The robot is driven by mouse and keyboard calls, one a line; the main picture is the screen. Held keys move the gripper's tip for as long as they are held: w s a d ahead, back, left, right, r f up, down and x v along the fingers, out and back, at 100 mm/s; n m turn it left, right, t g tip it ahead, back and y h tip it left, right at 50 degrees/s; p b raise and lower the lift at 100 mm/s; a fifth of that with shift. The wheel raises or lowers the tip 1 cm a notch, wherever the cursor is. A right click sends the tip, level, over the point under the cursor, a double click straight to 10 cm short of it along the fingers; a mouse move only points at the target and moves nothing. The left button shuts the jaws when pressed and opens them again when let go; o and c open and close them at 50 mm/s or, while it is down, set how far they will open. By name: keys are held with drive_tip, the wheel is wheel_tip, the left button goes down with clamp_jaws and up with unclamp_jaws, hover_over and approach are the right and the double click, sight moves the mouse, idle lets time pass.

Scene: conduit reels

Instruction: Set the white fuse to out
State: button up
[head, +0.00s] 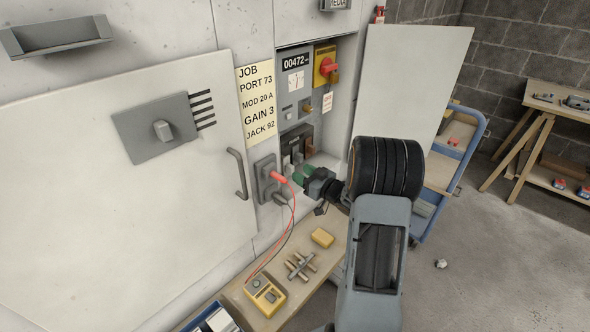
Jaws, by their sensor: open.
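The open cabinet bay holds a dark fuse block (299,140) low down, with several small pale grey or white pieces on its front. I cannot tell for sure which of these is the white fuse, or its setting; they are small and partly behind my gripper. My gripper (299,174) is open, at the bottom of the bay just below the fuse block, with green at its fingertips. I see nothing held, and cannot tell whether it touches anything.
The open cabinet door (412,95) stands close right. A blue cart (462,150) is behind.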

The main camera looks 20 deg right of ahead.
drive_tip(key=v, duration=0.9)
idle(0.3)
